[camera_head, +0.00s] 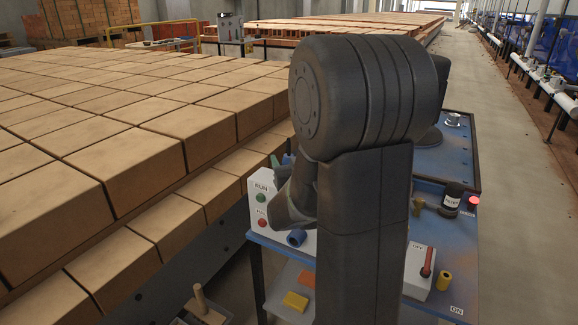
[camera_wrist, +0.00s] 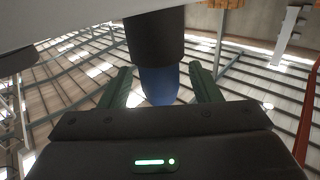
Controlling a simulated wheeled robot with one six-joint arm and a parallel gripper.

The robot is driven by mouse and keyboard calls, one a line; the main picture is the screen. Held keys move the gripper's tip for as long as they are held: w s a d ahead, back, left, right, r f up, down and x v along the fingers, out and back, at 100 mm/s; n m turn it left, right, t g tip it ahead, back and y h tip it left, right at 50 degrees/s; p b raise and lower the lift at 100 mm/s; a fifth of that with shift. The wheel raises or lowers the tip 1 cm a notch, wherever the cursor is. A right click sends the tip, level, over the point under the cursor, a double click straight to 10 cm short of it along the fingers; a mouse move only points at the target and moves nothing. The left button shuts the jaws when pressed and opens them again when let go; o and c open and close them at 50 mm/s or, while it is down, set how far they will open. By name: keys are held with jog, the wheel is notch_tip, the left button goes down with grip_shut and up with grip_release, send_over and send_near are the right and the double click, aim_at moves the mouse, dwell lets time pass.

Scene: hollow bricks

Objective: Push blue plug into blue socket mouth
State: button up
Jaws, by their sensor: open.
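A short blue cylinder with a dark round end (camera_head: 296,238) is beside the white RUN box (camera_head: 262,203) on the blue bench; I cannot tell whether it is the plug or the socket. In the wrist view a blue cylindrical end (camera_wrist: 159,86) shows below a black sleeve (camera_wrist: 154,38), which comes from a pale surface at the top. My gripper (camera_wrist: 160,70) is open, its green fingers on either side of this blue end, with visible gaps. In the head view my gripper (camera_head: 283,163) is partly hidden behind my arm, near the box top.
A yellow block (camera_head: 296,301) lies on the lower shelf. Stacked bricks (camera_head: 120,150) fill the left; the aisle (camera_head: 480,90) at right is clear.

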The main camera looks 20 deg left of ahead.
jog(key=shift+w+a, duration=0.45)
jog(key=shift+w, duration=0.05)
jog(key=c, duration=1.1)
